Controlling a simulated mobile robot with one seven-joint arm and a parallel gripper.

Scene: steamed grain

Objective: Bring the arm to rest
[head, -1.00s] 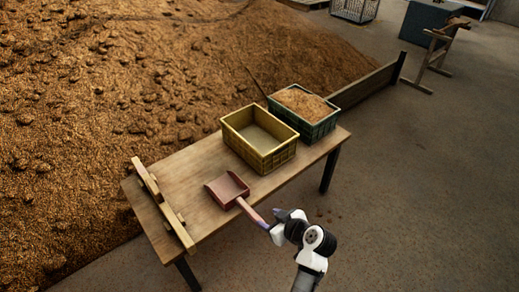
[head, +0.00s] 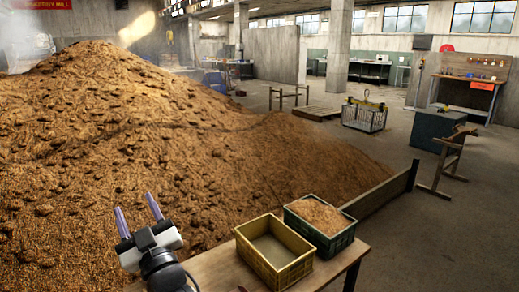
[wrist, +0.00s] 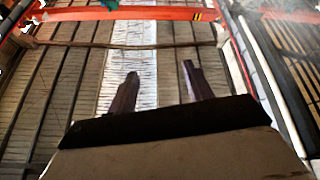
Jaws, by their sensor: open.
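My gripper (head: 138,217) is raised in front of the grain heap, to the left of the two crates in the head view. Its two purple fingers stand apart and point upward, with nothing between them. In the wrist view the open fingers (wrist: 159,88) show against the roof and a red beam. The wooden table (head: 215,270) shows only in part at the bottom of the head view. The red scoop is not in view now.
A yellow crate (head: 247,257), empty as far as I see, and a green crate (head: 335,243) filled with grain stand on the table. The large grain heap (head: 130,120) fills the left. A low board (head: 380,195) runs right of the crates. Open floor (head: 440,245) lies at the right.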

